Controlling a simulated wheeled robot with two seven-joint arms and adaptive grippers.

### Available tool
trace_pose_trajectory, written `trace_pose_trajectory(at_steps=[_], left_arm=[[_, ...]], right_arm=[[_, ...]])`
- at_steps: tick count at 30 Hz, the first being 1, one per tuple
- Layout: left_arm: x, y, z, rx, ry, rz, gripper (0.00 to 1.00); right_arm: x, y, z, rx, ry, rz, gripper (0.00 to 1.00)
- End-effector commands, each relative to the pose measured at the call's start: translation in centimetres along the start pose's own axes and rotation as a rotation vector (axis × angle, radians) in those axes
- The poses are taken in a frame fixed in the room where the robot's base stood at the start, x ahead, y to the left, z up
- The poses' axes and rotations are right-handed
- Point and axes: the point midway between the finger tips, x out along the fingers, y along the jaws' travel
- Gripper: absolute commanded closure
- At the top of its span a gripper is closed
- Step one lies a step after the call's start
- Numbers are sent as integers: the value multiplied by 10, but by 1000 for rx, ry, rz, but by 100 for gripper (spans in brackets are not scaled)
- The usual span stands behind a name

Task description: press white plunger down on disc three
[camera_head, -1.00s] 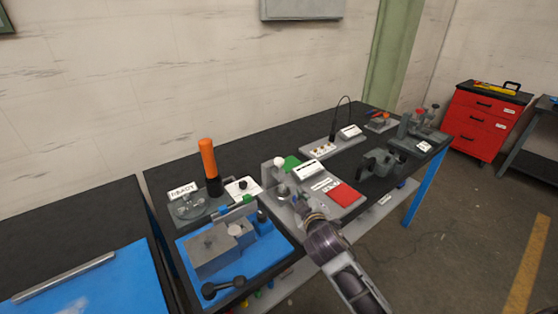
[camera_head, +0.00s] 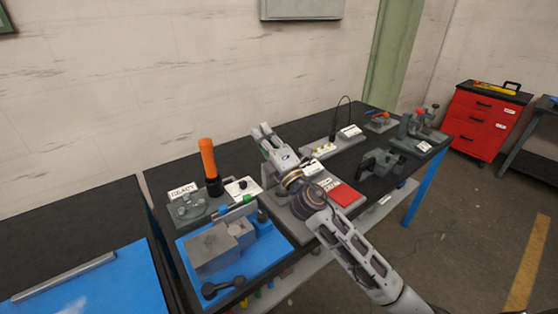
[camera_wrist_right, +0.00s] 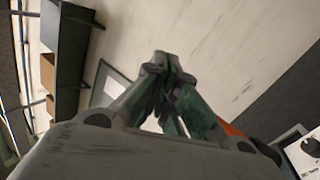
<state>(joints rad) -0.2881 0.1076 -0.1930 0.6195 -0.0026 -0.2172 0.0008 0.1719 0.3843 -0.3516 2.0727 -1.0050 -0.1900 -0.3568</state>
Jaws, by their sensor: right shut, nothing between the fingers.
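My right gripper (camera_head: 262,130) is raised above the back of the grey press station (camera_head: 282,207) in the head view, its fingers pointing up and toward the wall. In the right wrist view its fingertips (camera_wrist_right: 163,68) meet, with nothing held between them. The gripper and wrist cover the spot where a white round knob, perhaps the plunger, stood earlier; I cannot see it now. I cannot make out disc three. A grey fixture with round parts (camera_head: 188,207) stands left of the arm. My left gripper is not in view.
An orange-topped black post (camera_head: 208,160) and a white panel with a black knob (camera_head: 242,187) stand left of the gripper. A blue tray (camera_head: 262,252) with a grey vise-like block is in front. A red pad (camera_head: 345,195) lies right of the arm.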

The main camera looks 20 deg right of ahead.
Motion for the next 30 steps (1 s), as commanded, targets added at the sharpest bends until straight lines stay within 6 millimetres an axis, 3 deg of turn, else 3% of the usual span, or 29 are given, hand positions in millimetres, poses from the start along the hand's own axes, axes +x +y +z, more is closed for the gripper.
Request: trace_pose_trajectory(at_steps=[6, 15, 30], left_arm=[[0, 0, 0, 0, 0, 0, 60], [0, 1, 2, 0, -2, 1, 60], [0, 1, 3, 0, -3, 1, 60]], right_arm=[[20, 20, -27, -201, 157, 88, 100], [36, 29, -61, -483, 368, 179, 100], [47, 5, -89, -961, 718, 244, 100]])
